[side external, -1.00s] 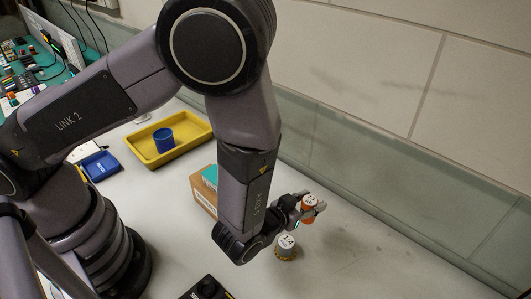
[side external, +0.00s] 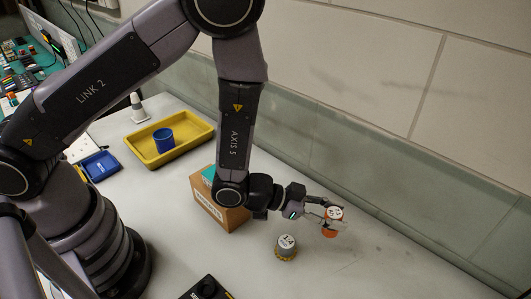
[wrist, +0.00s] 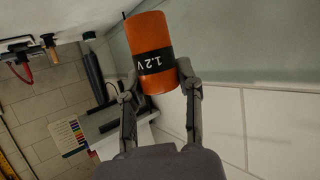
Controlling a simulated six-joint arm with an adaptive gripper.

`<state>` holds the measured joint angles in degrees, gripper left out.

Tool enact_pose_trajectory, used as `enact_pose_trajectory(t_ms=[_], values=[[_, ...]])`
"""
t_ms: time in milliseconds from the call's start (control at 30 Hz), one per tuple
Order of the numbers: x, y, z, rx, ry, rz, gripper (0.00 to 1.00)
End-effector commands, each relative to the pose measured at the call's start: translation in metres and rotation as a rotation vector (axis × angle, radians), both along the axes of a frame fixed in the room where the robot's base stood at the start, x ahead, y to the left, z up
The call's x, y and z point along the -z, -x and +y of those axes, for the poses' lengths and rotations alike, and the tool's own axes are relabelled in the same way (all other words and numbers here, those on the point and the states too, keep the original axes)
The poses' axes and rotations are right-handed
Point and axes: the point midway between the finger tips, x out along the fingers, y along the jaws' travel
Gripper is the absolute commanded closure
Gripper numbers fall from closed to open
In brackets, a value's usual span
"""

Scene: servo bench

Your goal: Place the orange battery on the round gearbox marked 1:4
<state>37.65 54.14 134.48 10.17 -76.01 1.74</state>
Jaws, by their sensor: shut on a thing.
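In the wrist view the battery (wrist: 153,72) shows a black band reading "1.2 V". My gripper (side external: 328,220) is shut on it, one finger on each side, and the wrist view shows both fingers (wrist: 158,88) against it. The round gearbox (side external: 287,245) is a grey cylinder with a brassy toothed base and a white top marked 1:4. It stands upright on the bench, to the left of and nearer the camera than the battery. The two are apart.
A cardboard box (side external: 228,216) stands behind and left of the gearbox, close to my arm. A yellow tray (side external: 190,151) holding a blue cup (side external: 163,140) lies further back. A blue tray (side external: 101,166) is at left, a black device (side external: 207,288) at the front. The bench right of the gearbox is clear.

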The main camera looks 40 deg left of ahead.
Motion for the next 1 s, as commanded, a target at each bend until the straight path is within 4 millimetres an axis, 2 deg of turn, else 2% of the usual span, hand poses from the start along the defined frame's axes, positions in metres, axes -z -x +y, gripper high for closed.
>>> enact_pose_trajectory(t_ms=[67,267,500,733,833,1000], values=[[-0.004,-0.003,0.001,0.109,0.002,-0.004,1.00],[-0.010,0.004,0.012,0.395,-0.001,-0.003,1.00],[-0.011,0.019,0.045,0.693,-0.002,-0.002,1.00],[-0.008,0.031,0.070,0.854,-0.001,0.001,1.00],[0.001,0.033,0.074,0.879,0.000,0.005,1.00],[0.028,0.034,0.075,0.886,0.001,0.006,1.00]])
